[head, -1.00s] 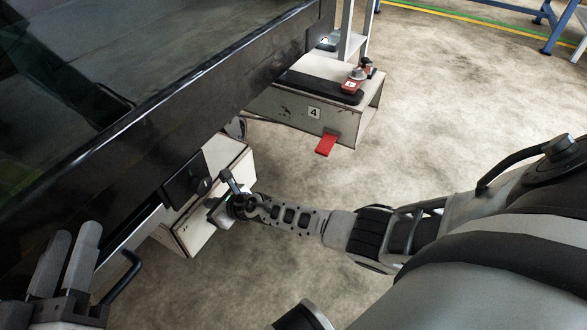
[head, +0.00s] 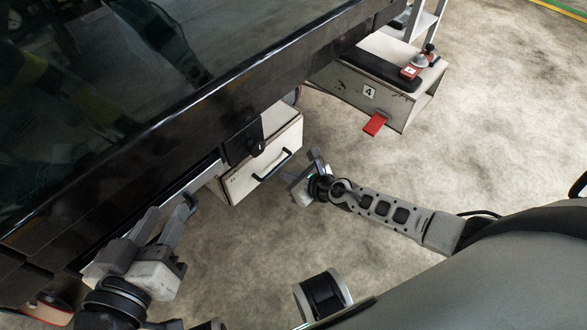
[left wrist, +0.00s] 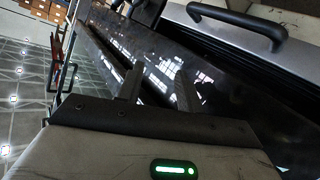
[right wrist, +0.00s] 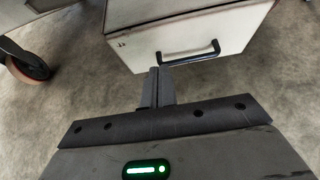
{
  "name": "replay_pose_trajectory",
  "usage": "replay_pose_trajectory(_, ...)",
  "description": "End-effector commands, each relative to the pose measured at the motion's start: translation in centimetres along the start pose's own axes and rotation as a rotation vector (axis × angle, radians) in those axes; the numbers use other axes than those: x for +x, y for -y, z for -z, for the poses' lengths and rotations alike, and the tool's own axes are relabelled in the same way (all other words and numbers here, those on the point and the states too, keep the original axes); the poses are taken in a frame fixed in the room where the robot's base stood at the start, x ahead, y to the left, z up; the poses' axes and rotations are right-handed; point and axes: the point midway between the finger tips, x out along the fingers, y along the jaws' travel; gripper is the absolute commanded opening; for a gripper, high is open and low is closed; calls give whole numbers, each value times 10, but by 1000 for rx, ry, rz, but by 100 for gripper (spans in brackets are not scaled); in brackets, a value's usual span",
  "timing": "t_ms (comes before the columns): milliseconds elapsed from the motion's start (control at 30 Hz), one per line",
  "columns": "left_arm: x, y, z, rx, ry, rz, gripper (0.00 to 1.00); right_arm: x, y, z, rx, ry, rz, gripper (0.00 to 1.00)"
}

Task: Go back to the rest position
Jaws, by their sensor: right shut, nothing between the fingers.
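My right gripper (head: 302,180) is shut and empty in the head view, a short way right of a white drawer front (head: 236,188) with a black bar handle (head: 274,166). In the right wrist view my closed fingers (right wrist: 158,84) lie together just below and left of that handle (right wrist: 190,54), seemingly clear of it. My left gripper (head: 163,226) is at the lower left of the head view beside the dark cab edge. In the left wrist view its two fingers (left wrist: 158,88) stand apart with nothing visible between them.
The dark cab panel (head: 200,115) fills the upper left. A black handle (left wrist: 240,22) is close to my left gripper. A box marked 4 with a red tab (head: 374,124) stands at the upper right. A caster wheel (right wrist: 25,62) shows left. The floor right of the drawer is open.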

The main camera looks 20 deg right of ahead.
Motion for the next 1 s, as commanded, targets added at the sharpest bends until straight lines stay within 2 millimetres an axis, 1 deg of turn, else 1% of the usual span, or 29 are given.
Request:
replay_pose_trajectory(33, -1, 0, 1, 10, 9, 6, 36, -6, 0, -1, 0, -1, -1, 0)
replay_pose_trajectory(100, -1, 1, -1, 21, 15, 11, 36, -10, 0, 0, 0, -1, -1, 0)
replay_pose_trajectory(333, -1, 2, -3, 28, 19, 15, 36, -12, 0, 2, 0, -1, 0, 0)
replay_pose_trajectory(433, -1, 2, -1, 28, 23, 17, 36, -14, 0, -1, 0, -1, 0, 0)
replay_pose_trajectory(467, -2, 2, 0, 29, 29, 20, 36, -15, 0, -4, 0, -1, 0, 0)
replay_pose_trajectory(633, -6, 8, 4, 35, 105, 62, 36, -32, 0, -32, 0, -1, 0, 0)
replay_pose_trajectory(800, -11, 16, 0, 41, 200, 107, 36, -46, 0, -58, 0, -1, 0, 0)
replay_pose_trajectory(1000, -19, 23, -6, 44, 289, 148, 36, -60, 0, -80, 0, -2, 0, 0)
